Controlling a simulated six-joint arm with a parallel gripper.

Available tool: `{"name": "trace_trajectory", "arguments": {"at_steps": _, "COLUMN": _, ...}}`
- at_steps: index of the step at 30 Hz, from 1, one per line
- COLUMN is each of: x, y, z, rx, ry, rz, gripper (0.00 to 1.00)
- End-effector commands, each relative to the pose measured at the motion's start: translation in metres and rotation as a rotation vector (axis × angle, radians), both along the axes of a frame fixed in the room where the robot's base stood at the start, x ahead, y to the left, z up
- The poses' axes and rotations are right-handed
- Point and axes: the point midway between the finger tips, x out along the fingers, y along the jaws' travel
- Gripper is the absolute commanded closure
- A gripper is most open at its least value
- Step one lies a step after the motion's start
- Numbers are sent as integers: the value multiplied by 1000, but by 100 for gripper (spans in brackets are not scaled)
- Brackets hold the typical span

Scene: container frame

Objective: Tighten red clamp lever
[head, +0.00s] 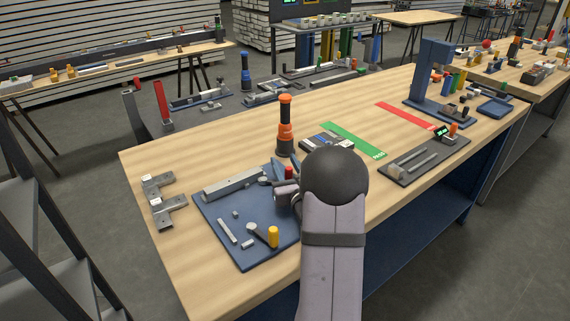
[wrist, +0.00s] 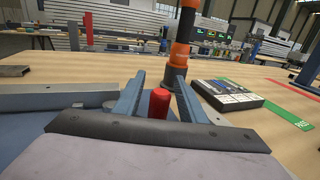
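The red clamp lever (wrist: 159,103) stands upright in the wrist view, between the two blue-grey fingers of my gripper (wrist: 159,80). The fingers are apart, with a visible gap between the left finger and the lever; I cannot tell if the right finger touches it. In the head view the red lever end (head: 289,172) shows just above my gripper (head: 280,183), at the right of the blue fixture plate (head: 222,236). My arm hides part of the gripper and the plate's right side. The lever's lower end is hidden in the wrist view.
An orange-and-black upright tool (head: 285,125) stands close behind the lever. A dark box (head: 326,142) and a green strip (head: 354,140) lie to its right. A grey bar (head: 233,184) and a yellow-handled clamp (head: 273,237) are on the plate. Bare wood lies at the back left.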

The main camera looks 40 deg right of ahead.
Motion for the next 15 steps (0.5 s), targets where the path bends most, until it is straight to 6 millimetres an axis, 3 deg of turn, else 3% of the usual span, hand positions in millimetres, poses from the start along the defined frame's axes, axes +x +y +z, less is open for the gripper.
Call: {"name": "trace_trajectory", "arguments": {"at_steps": 15, "x": -52, "y": 18, "z": 0, "rx": -2, "ry": -2, "rz": -3, "gripper": 63}}
